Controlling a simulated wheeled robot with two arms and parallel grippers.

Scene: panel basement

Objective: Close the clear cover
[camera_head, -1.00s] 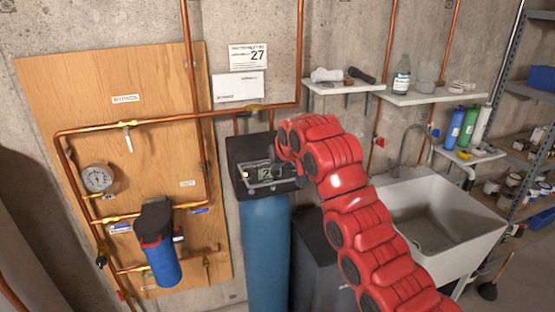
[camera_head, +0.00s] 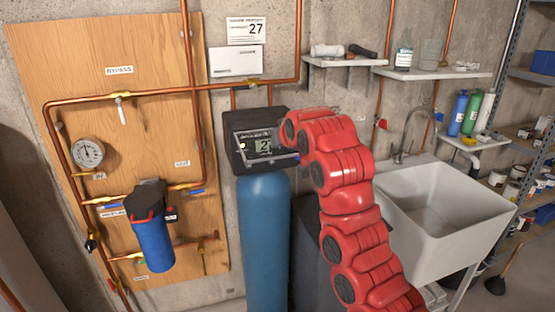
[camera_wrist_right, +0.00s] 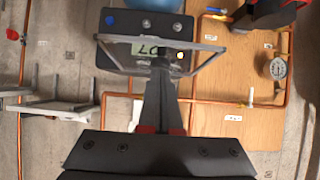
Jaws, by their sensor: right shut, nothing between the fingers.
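The clear cover (camera_wrist_right: 212,57) is a see-through pane with a thin grey frame on the black control head (camera_head: 233,158) of a blue tank. In the right wrist view it stands tilted at an angle to the panel, across the lit display (camera_wrist_right: 148,50). In the head view its frame (camera_head: 285,161) shows around the display (camera_head: 263,147). My right gripper (camera_wrist_right: 161,62) is shut and empty, its fingertips in front of the display and overlapping the cover; I cannot tell whether they touch it. In the head view my red right arm hides the fingers. My left gripper is out of view.
The blue tank (camera_head: 264,240) stands below the control head. A wooden board (camera_head: 120,45) with copper pipes, a gauge (camera_head: 88,153) and a blue filter (camera_head: 153,243) is to the left. A white sink (camera_head: 445,215) and wall shelves (camera_head: 430,73) are to the right.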

